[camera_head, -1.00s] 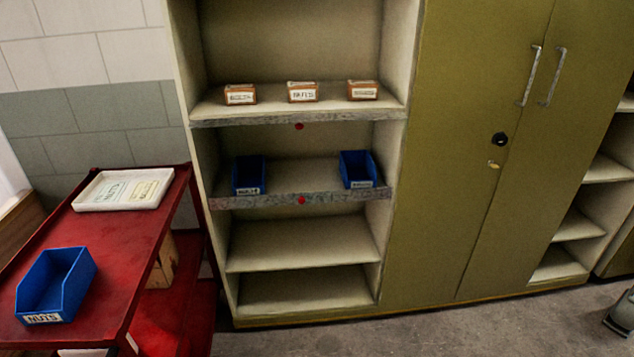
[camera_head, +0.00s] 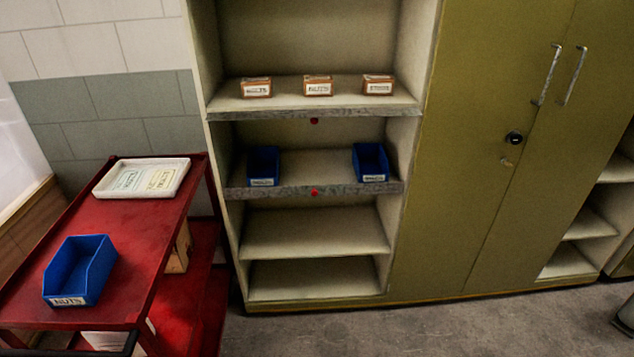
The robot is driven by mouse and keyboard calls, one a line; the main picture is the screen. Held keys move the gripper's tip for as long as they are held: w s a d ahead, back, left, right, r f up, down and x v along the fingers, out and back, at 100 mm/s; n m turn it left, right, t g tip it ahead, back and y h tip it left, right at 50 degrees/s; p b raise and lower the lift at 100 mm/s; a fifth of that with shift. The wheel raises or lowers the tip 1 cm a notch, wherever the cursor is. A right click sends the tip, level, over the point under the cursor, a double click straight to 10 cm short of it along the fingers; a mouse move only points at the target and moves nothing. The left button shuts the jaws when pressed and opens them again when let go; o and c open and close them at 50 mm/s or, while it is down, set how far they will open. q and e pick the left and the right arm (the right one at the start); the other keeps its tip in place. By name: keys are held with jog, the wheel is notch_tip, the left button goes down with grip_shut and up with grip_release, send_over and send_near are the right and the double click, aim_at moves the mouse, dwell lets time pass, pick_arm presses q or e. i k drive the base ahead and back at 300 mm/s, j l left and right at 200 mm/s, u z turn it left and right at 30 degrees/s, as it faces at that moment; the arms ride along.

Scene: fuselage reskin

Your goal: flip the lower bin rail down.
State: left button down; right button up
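The lower bin rail (camera_head: 335,189) is a grey, worn strip along the front edge of the second shelf, with a red dot (camera_head: 314,192) at its middle. It stands up in front of two blue bins, the left bin (camera_head: 264,166) and the right bin (camera_head: 370,162), with a gap between them. A similar upper rail (camera_head: 270,115) runs along the shelf above, with a red dot (camera_head: 314,121) just under it. Neither of my grippers shows in this view.
Three small labelled boxes (camera_head: 318,86) stand on the upper shelf. A red cart (camera_head: 150,240) at the left carries a blue NUTS bin (camera_head: 80,270) and a white tray (camera_head: 142,178). Closed olive cabinet doors (camera_head: 480,180) stand at the right. The floor (camera_head: 400,330) in front is clear.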

aim_at(310, 190)
jog(key=i+l+u, duration=0.1)
jog(key=l, duration=0.25)
jog(key=i+l+u, duration=0.1)
jog(key=i+l, duration=0.2)
jog(key=i+l+u, duration=0.15)
jog(key=l, duration=0.25)
jog(key=i+l+u, duration=0.1)
jog(key=l, duration=0.25)
jog(key=i+l+u, duration=0.1)
jog(key=l, duration=0.3)
jog(key=i+l+u, duration=0.1)
jog(key=i+l, duration=0.15)
jog(key=l, duration=0.15)
jog(key=i+l+u, duration=0.15)
jog(key=l, duration=0.25)
jog(key=k, duration=0.05)
